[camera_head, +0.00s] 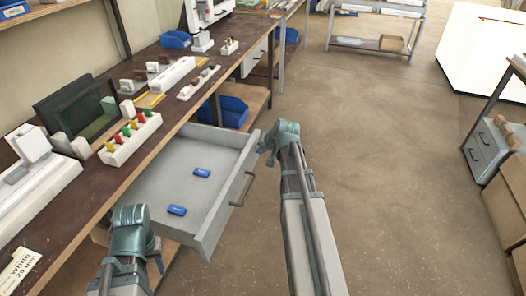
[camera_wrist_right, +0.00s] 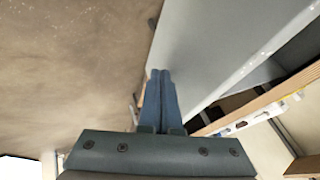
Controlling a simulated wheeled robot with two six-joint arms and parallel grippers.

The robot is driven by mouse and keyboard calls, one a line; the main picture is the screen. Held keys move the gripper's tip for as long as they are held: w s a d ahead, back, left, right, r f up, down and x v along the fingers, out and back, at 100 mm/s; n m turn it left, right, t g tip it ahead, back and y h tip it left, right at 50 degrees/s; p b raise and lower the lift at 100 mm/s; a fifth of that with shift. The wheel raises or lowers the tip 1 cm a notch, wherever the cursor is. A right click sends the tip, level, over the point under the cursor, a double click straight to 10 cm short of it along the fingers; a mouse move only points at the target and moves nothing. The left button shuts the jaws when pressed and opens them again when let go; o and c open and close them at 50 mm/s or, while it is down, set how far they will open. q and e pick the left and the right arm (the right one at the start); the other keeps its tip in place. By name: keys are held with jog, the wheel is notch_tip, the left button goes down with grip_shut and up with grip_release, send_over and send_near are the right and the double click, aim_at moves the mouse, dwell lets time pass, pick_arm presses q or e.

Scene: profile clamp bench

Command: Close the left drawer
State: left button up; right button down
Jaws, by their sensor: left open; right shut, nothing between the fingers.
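The left drawer (camera_head: 222,215) is grey and pulled well out from under the workbench. Two small blue items (camera_head: 202,172) lie inside it. A dark bar handle (camera_head: 243,189) is on its front face. My right gripper (camera_head: 268,152) is shut and empty, close to the far front corner of the drawer; I cannot tell whether it touches. In the right wrist view its shut fingers (camera_wrist_right: 161,98) show beside a grey panel (camera_wrist_right: 205,50), apparently the drawer. My left gripper (camera_head: 156,256) is open and empty, by the near side of the drawer.
The dark workbench (camera_head: 95,190) holds a rack with coloured pieces (camera_head: 130,138), a monitor and white devices. Blue bins (camera_head: 232,110) sit beneath it. A cabinet (camera_head: 487,150) stands at the right. The floor (camera_head: 370,150) between is clear.

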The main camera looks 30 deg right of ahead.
jog(key=w+a, duration=0.6)
jog(key=w, duration=0.1)
jog(key=w+a, duration=0.7)
jog(key=w, duration=0.1)
jog(key=w+a, duration=0.6)
jog(key=w, duration=0.2)
jog(key=shift+w+a, duration=0.1)
jog(key=shift+a, duration=0.25)
jog(key=shift+w+a, duration=0.2)
jog(key=shift+w+r, duration=0.1)
jog(key=shift+s+d, duration=0.3)
jog(key=shift+s, duration=0.25)
jog(key=shift+s+d, duration=0.9)
jog(key=shift+s, duration=0.3)
pick_arm(q)
notch_tip(320, 180, up, 8)
jog(key=d+p, duration=0.1)
jog(key=p, duration=0.7)
pick_arm(e)
jog(key=v, duration=1)
jog(key=shift+d, duration=0.25)
